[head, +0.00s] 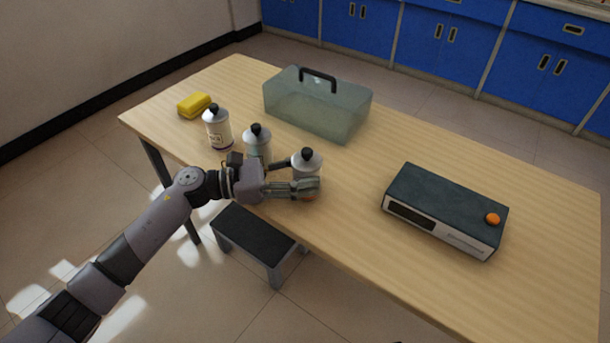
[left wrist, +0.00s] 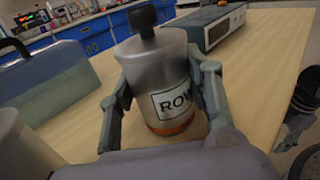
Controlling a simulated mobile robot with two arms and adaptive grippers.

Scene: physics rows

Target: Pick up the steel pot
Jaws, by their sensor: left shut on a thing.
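The steel pot (head: 307,162) has a black knob on its lid and stands at the near edge of the table. In the left wrist view the same steel pot (left wrist: 160,75) shows a label with the letters "ROW" and an orange band at its base. My left gripper (head: 308,188) is shut on this pot, with one finger on each side of its body. The pot looks upright; I cannot tell whether its base touches the table. A dark part of my right arm or gripper (left wrist: 298,118) shows at the right edge of the left wrist view; its jaws are unclear.
A grey pot (head: 257,142) stands close to my left wrist, and a white labelled pot (head: 218,130) is farther left. A yellow block (head: 194,105), a clear box (head: 318,105) with a black handle and a dark device (head: 445,205) are on the table (head: 540,200). A stool (head: 255,235) is below.

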